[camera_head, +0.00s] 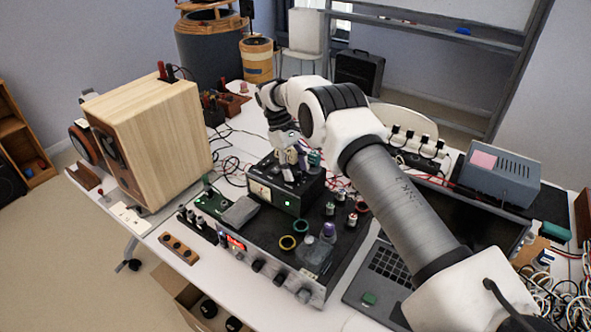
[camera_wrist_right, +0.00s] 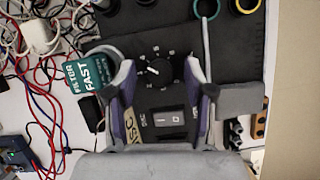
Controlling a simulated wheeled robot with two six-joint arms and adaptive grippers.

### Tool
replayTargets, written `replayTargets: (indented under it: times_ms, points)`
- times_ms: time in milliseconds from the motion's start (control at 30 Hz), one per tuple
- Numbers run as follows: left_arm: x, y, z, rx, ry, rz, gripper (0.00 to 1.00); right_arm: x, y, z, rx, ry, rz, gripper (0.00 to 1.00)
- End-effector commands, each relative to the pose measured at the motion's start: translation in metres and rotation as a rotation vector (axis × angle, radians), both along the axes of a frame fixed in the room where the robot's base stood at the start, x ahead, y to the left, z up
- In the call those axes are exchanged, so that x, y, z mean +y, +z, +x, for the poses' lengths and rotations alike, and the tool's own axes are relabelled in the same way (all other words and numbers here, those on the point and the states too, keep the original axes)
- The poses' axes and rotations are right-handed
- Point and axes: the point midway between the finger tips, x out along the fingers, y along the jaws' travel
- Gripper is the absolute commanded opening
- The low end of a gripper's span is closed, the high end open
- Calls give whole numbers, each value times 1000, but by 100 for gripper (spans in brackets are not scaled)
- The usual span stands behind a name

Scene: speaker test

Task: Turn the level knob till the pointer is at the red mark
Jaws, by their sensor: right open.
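The level knob (camera_wrist_right: 154,69) is a small black round knob with a white pointer line, on a dark panel with pale marks around it. In the wrist view its line points left. I cannot make out a red mark. My right gripper (camera_wrist_right: 159,72) is open, its purple-grey fingers on either side of the knob with gaps showing. In the head view the right gripper (camera_head: 291,164) is over the top of a black box (camera_head: 313,188) with a pale meter (camera_head: 259,190) on its front; the meter's needle is too small to read. The gripper hides the knob there. My left gripper is out of view.
A rocker switch (camera_wrist_right: 169,118) sits below the knob in the wrist view. A teal FAST box (camera_wrist_right: 84,74) and loose cables lie to the left. In the head view a wooden speaker (camera_head: 165,135) stands left, a laptop (camera_head: 385,268) right. Cables and small parts crowd the table.

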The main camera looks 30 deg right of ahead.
Motion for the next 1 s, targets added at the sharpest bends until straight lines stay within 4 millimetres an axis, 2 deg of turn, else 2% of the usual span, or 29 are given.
replayTargets:
  times_ms: [300,400,533,1000]
  points:
    - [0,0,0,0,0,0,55,0,70,0,-3,-1,1,53]
    - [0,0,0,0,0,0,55,0,85,0,-1,-1,1,53]
    - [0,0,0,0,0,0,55,0,93,-1,1,-2,1,53]
    - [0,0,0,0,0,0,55,0,93,-1,1,0,1,53]
